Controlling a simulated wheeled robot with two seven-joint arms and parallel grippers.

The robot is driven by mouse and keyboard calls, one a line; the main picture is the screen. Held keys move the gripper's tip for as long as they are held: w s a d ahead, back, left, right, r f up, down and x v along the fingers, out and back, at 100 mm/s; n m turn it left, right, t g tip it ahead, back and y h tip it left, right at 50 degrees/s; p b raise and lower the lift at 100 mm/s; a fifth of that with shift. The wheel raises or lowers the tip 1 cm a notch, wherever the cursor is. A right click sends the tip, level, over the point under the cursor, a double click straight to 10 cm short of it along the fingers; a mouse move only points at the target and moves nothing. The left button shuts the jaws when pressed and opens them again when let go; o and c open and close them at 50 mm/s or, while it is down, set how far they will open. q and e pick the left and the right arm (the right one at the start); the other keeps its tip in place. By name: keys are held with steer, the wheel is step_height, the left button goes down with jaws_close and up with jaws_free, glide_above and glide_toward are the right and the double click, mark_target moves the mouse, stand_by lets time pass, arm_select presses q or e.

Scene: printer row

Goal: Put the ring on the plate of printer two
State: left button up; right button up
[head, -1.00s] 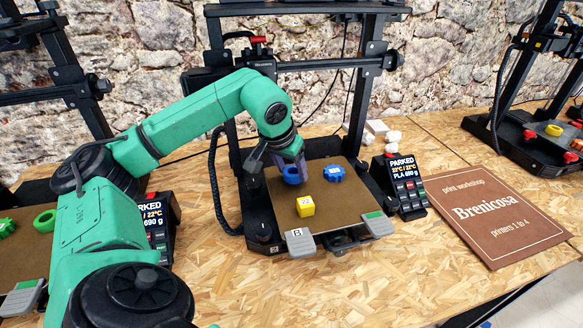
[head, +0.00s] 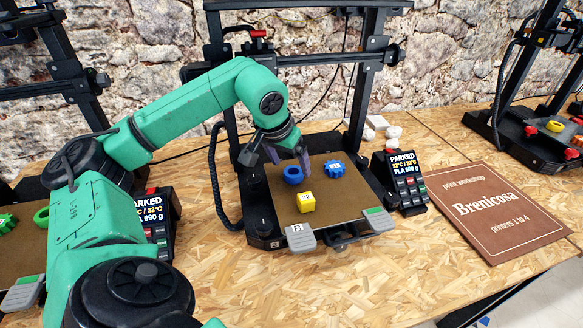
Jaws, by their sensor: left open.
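A blue ring (head: 293,176) lies on the brown plate (head: 340,203) of the middle printer, toward its back left. My left gripper (head: 291,161) is open just above and behind the ring, and its purple fingers are spread. A blue gear (head: 333,169) lies to the right of the ring, and a yellow cube (head: 306,202) marked 22 sits in front of it. A green ring (head: 41,216) shows on the left printer's plate, partly hidden by my arm. My right gripper is not in view.
A display (head: 405,182) reading PARKED stands right of the middle printer. A brown Brenicosa board (head: 490,210) lies further right. The printer's black frame (head: 233,95) rises behind the plate. The front right of the plate is clear.

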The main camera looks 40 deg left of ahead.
arm_select(q)
steer(key=p+v, duration=0.1)
steer(key=v, duration=0.8)
steer(key=shift+r, duration=0.2)
steer(key=shift+s, duration=0.1)
